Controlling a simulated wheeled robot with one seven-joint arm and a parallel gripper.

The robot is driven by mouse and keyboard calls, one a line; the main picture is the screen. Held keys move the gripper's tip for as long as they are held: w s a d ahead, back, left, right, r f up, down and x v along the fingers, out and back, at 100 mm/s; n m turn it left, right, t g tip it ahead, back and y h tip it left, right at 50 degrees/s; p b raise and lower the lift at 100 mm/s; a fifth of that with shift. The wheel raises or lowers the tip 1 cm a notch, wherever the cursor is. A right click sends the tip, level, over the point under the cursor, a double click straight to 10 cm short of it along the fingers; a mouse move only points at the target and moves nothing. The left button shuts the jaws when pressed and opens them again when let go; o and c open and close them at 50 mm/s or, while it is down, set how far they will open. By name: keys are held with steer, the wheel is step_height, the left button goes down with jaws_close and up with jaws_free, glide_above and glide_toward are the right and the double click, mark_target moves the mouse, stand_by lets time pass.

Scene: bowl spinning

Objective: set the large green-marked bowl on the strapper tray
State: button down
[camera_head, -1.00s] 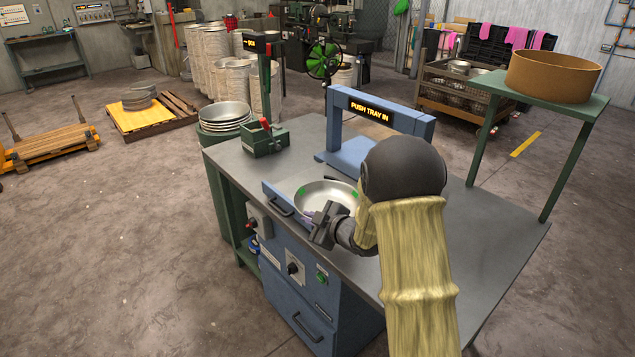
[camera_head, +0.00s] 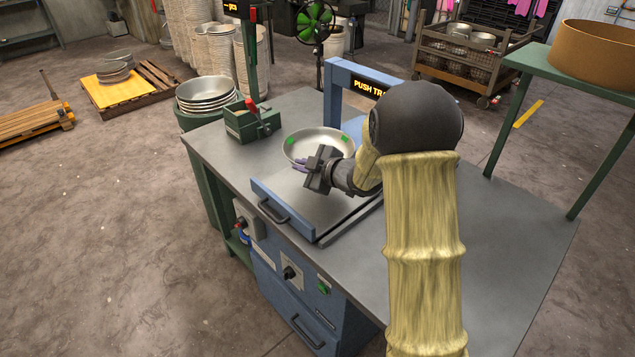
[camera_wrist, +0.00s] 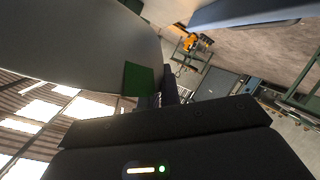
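The large metal bowl with green marks (camera_head: 318,142) is over the back-left part of the strapper table, roughly level. My gripper (camera_head: 302,166) is at its near rim, its fingers closed on the rim beside a green mark. The wrist view shows the bowl's grey wall (camera_wrist: 90,45) and the fingers (camera_wrist: 160,92) at its edge. The strapper tray (camera_head: 308,204), with a blue front panel and handle, is pulled out in front of the bowl, its grey surface bare. I cannot tell how high the bowl is above the surface.
The blue strapper arch (camera_head: 340,82) stands behind the bowl, partly hidden by my arm. A green box with a red handle (camera_head: 251,122) is left of the bowl. Stacked bowls (camera_head: 206,92) stand further left. A green stand with a brown round container (camera_head: 598,52) is at right.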

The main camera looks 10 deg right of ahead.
steer(key=shift+r, duration=0.1)
step_height(320, 180, down, 6)
steer(key=shift+f, duration=0.15)
stand_by(0.4)
steer(key=shift+f+b, duration=0.35)
steer(key=shift+f, duration=1.5)
steer(key=shift+f, duration=0.2)
steer(key=c, duration=1.6)
jaws_free()
steer(key=shift+r, duration=0.1)
